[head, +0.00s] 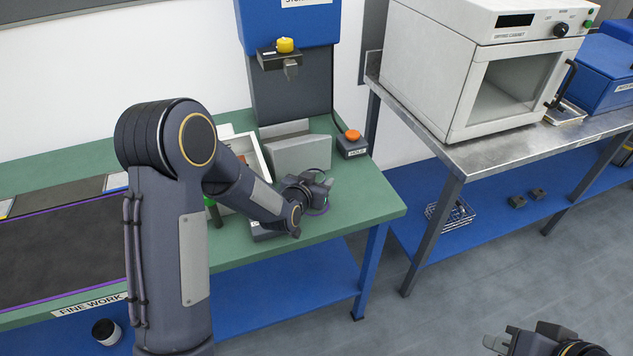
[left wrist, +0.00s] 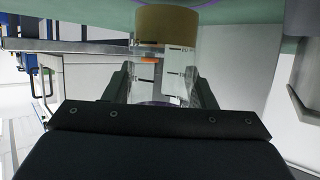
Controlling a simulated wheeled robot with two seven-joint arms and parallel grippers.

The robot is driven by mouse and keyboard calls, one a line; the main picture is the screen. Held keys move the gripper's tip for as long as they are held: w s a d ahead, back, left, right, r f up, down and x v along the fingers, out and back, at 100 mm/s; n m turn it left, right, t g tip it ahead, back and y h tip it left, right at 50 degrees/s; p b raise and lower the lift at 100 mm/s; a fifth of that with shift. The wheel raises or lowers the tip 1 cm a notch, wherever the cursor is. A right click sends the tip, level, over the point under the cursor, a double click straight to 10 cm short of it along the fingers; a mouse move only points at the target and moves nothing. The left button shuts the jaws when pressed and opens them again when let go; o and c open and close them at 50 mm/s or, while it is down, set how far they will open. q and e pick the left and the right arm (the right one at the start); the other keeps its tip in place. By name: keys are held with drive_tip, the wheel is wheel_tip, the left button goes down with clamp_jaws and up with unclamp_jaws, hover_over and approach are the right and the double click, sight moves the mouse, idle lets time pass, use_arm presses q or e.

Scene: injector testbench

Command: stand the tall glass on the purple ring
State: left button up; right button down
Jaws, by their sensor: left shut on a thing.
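My left gripper (head: 318,186) is low over the right end of the green bench. The left wrist view shows its two fingers on either side of a clear tall glass (left wrist: 163,70), shut on it. The glass has a tan band (left wrist: 166,24) at its end toward the green bench top. Part of a thin purple ring (left wrist: 236,6) shows on the bench beside that end. I cannot tell whether the glass touches the bench. In the head view the gripper hides most of the glass. My right gripper (head: 499,343) is at the bottom right, away from the bench.
A grey block (head: 297,154) and a blue-topped machine (head: 288,25) stand behind the left gripper. An orange button box (head: 352,144) is at the back right. A white tray (head: 246,150) is left of the gripper. The bench's right corner is clear.

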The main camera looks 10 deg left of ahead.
use_arm(q)
drive_tip(key=shift+f, duration=0.4)
drive_tip(key=shift+f+b, duration=0.2)
drive_tip(key=shift+b, duration=0.1)
drive_tip(key=o, duration=1)
drive_tip(key=shift+r, duration=0.1)
drive_tip(key=shift+r+p, duration=0.15)
drive_tip(key=shift+p, duration=0.2)
drive_tip(key=s+a+r+n+g, duration=0.1)
drive_tip(key=s+a+r, duration=0.15)
drive_tip(key=s, duration=0.45)
drive_tip(key=s+a+r+g+h+b, duration=0.1)
drive_tip(key=s+r, duration=0.3)
drive_tip(key=s, duration=0.2)
drive_tip(key=s+a+r+n+g, duration=0.1)
drive_tip(key=s+r, duration=0.2)
drive_tip(key=s, duration=0.4)
drive_tip(key=s+r+n+g, duration=0.1)
drive_tip(key=s+g, duration=0.3)
drive_tip(key=s, duration=1.3)
drive_tip(key=shift+a+r+n+g+h, duration=0.15)
drive_tip(key=shift+r+n+g+h, duration=0.15)
drive_tip(key=shift+h, duration=0.1)
